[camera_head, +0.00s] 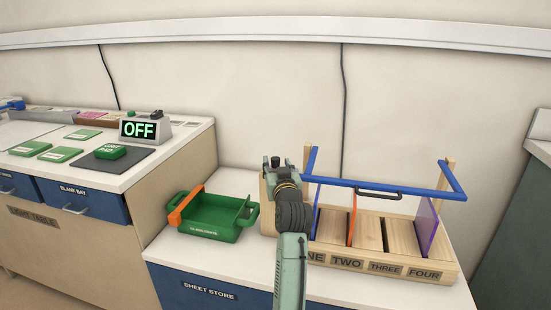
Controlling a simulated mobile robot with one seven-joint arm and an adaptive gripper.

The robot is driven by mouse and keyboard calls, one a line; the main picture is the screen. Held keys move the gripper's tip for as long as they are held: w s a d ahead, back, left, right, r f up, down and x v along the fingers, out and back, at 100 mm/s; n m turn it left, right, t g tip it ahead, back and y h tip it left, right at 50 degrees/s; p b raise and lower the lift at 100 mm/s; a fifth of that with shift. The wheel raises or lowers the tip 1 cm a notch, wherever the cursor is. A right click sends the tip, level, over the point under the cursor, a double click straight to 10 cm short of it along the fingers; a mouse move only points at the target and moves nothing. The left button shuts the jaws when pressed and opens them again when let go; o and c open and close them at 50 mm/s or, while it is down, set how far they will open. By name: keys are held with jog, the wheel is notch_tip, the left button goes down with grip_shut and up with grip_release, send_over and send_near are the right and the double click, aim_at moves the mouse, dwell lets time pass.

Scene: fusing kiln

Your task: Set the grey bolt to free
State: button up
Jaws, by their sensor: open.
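My arm reaches up from the bottom of the head view, and my gripper (275,163) is at the left end of the wooden rack. It is open; its fingers are small and partly hidden by my wrist. I cannot make out a grey bolt; my arm covers part of the rack's left end. The wooden rack (430,262) has slots labelled ONE to FOUR, with ONE partly covered. A blue bar (410,190) with a dark handle (378,194) runs across its top. An orange sheet (352,220) and a purple sheet (428,225) stand in the rack.
A green tray (213,236) with an orange bar (186,204) stands left of the rack on the white SHEET STORE counter (185,255). Further left, a higher table holds a box reading OFF (145,128) and several green pieces. Bare counter lies in front of the tray.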

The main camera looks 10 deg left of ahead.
aim_at(276, 162)
jog(key=shift+x, duration=1.75)
jog(key=shift+c, duration=0.4)
grip_shut()
jog(key=shift+a, duration=0.15)
